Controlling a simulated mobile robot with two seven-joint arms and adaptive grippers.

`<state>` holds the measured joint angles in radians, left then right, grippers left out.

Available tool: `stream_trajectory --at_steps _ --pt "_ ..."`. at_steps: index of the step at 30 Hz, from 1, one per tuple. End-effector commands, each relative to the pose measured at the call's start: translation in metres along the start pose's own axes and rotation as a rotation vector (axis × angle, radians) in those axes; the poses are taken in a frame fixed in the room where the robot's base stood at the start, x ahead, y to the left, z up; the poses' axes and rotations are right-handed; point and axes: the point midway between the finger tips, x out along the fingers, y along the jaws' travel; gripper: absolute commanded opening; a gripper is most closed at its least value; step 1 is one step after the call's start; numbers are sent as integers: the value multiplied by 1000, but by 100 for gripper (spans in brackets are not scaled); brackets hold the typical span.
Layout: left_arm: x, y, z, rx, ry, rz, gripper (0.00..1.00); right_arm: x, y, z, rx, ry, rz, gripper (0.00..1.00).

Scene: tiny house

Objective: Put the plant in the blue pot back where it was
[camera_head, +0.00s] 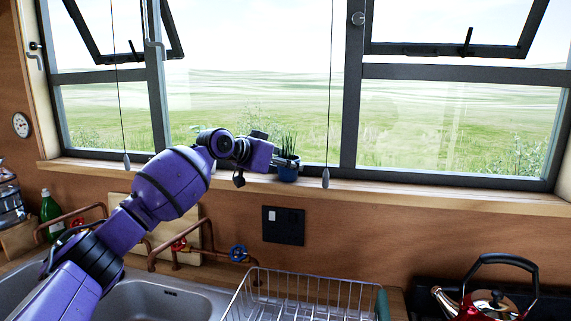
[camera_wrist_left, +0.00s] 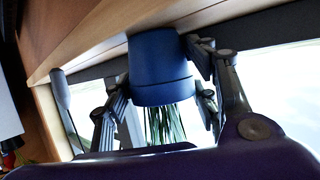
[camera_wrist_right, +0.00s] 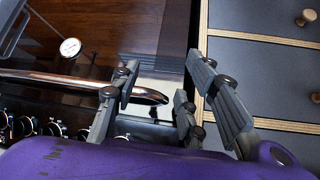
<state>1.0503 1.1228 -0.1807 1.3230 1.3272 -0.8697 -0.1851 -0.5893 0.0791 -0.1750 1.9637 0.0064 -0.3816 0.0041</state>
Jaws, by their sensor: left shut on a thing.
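The plant in the blue pot (camera_head: 288,172) is at the windowsill (camera_head: 400,190), in front of the window's middle part. Its thin green leaves (camera_head: 288,146) point up. My left gripper (camera_head: 279,163) reaches it from the left. In the left wrist view, which is upside down, the blue pot (camera_wrist_left: 160,62) is between the two fingers, and they are shut on it. Its base appears to touch the wooden sill (camera_wrist_left: 85,40). My right gripper (camera_wrist_right: 163,75) shows only in its wrist view, with its fingers apart and nothing between them.
Blind cords with grey weights hang by the sill, one (camera_head: 326,178) just right of the pot. Below are a sink (camera_head: 165,297), a wire dish rack (camera_head: 300,295) and a red kettle (camera_head: 490,302). In the right wrist view a metal rail (camera_wrist_right: 85,84) and drawers (camera_wrist_right: 265,75) are close.

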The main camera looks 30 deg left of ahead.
Motion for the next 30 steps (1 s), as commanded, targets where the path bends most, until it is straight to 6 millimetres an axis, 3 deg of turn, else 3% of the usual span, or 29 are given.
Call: stream_trajectory --at_steps 1,2,6,15,19,30 --pt "0 0 0 0 1 0 18 0 0 2 0 -3 0 40" --pt "0 0 1 0 -1 0 57 0 0 2 0 -4 0 40" --pt "0 0 1 0 -1 0 72 0 0 5 0 -8 0 40" --pt "-1 0 0 0 -1 0 72 -1 2 4 -7 -8 1 40" --pt "-11 -1 1 1 -1 -1 72 -1 3 3 -12 -5 1 40" --pt "-85 -1 1 3 -3 -2 72 -2 4 1 -13 -2 2 40"
